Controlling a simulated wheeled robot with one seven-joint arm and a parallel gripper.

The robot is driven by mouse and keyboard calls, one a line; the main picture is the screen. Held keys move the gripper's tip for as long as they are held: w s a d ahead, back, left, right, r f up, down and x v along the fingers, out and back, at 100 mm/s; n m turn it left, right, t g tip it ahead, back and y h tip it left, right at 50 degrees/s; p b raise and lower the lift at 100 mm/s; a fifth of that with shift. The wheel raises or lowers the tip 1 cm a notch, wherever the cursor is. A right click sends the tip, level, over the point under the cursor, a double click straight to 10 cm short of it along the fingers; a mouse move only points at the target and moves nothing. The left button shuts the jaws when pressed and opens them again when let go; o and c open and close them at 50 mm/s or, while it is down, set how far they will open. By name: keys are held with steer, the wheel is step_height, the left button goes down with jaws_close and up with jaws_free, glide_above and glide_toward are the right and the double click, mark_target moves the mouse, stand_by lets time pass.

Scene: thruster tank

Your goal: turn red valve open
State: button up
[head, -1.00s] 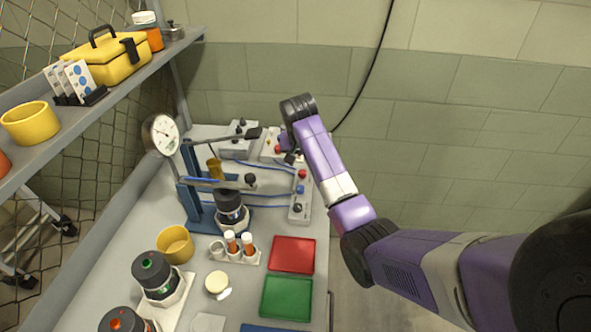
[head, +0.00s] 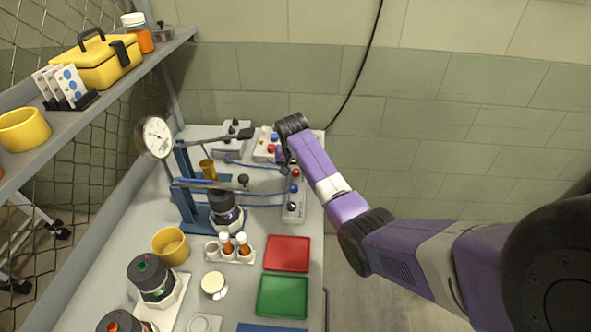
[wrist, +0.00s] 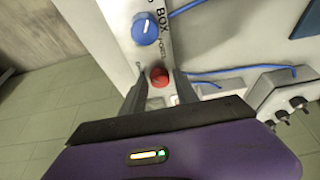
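The red valve (wrist: 159,77) is a round red knob on a white panel (wrist: 118,12). In the wrist view it shows between the two dark fingers of my gripper (wrist: 158,82), which stand apart with a gap on each side; I cannot tell whether they touch it. In the head view the red valve (head: 295,172) is at the far end of the narrow panel on the bench's right side, just below my gripper (head: 286,160). The fingers are mostly hidden there by my wrist.
A blue knob (wrist: 145,29) sits close by on the same panel, with blue hoses (head: 255,193) running left. A box with red and blue knobs (head: 266,143) and a box with black switches (head: 232,138) stand behind. A blue press stand (head: 186,205) is left.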

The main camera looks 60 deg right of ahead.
jaws_close()
steer(key=shift+n, duration=0.4)
steer(key=n+t+p, duration=0.1)
steer(key=n, duration=0.1)
steer(key=shift+s+n+y, duration=0.15)
steer(key=shift+n+y, duration=0.15)
steer(key=n, duration=0.2)
steer(key=n+t+y, duration=0.1)
steer(key=n, duration=0.1)
steer(key=shift+d+n, duration=0.2)
steer(key=shift+n, duration=0.1)
steer(key=n+y+b, duration=0.1)
steer(key=n, duration=0.1)
steer(key=n+t+y+b, duration=0.1)
steer(key=n, duration=0.2)
steer(key=shift+s+d+f, duration=0.1)
steer(key=shift+d+f, duration=0.05)
steer(key=shift+d, duration=0.05)
steer(key=shift+d+n+g+y+b, duration=0.15)
steer(key=shift+n+y+b, duration=0.35)
steer(key=shift+n+b, duration=0.65)
steer(key=shift+a+n+g+y+b, duration=0.15)
steer(key=shift+n+y+b, duration=0.35)
steer(key=shift+n+b, duration=0.65)
steer(key=shift+d+n, duration=0.1)
steer(key=shift+n, duration=0.2)
